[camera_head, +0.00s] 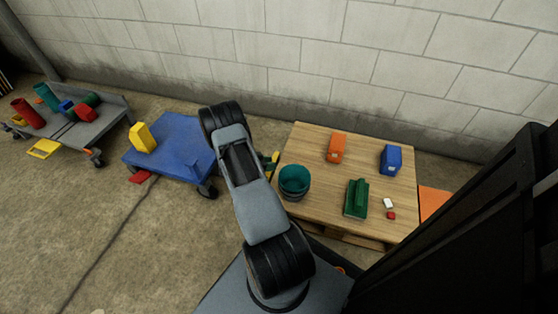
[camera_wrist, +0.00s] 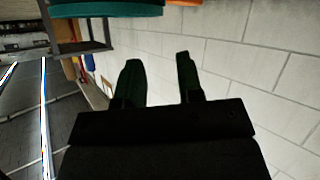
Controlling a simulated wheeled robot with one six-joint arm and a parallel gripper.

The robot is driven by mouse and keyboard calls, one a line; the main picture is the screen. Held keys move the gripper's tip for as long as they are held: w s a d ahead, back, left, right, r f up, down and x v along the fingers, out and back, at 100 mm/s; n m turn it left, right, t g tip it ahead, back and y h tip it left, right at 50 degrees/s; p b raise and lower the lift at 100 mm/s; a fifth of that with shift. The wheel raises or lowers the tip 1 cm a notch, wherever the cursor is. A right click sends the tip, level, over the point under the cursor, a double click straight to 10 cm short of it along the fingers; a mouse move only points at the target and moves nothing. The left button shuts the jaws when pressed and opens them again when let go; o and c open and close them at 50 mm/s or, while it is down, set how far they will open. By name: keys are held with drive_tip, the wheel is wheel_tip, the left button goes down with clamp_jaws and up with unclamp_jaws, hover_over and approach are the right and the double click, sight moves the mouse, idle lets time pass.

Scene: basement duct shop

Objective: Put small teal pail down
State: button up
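A small teal pail (camera_head: 294,179) stands upright near the left edge of the wooden pallet table (camera_head: 320,207). A darker grey-teal band shows around its lower part; I cannot tell whether that is a second vessel. In the head view my arm hides my gripper.
The table also holds an orange block (camera_head: 337,148), a blue block (camera_head: 391,158), a green piece (camera_head: 356,199) and small white and red blocks. A blue cart (camera_head: 180,135) with a yellow block and a grey cart (camera_head: 100,122) stand left. A block wall (camera_head: 310,60) runs behind.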

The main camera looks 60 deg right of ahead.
drive_tip(key=w+a+r+n+t+y, duration=0.1)
drive_tip(key=w+a+r+n+t, duration=0.2)
drive_tip(key=w+a+r+t, duration=0.4)
drive_tip(key=w+a+r+n+t+y, duration=0.1)
drive_tip(key=w+a+r+n+t, duration=0.3)
drive_tip(key=w+r, duration=0.55)
drive_tip(key=w+a+r+n+t+y, duration=0.3)
drive_tip(key=a+r+n+t+y, duration=0.3)
drive_tip(key=a, duration=0.4)
drive_tip(key=s+a+r+n+g+y, duration=0.2)
drive_tip(key=s+a+r+n, duration=0.1)
drive_tip(key=s+a, duration=0.25)
drive_tip(key=s+a+r+n+g+y, duration=0.2)
drive_tip(key=s+a+r, duration=0.25)
drive_tip(key=a, duration=0.25)
drive_tip(key=s+a+n+g+h, duration=0.1)
drive_tip(key=s+n+g, duration=0.2)
drive_tip(key=s, duration=1.1)
drive_tip(key=shift+s+a+n+g, duration=0.2)
drive_tip(key=shift+n+g, duration=0.1)
drive_tip(key=shift+n, duration=0.3)
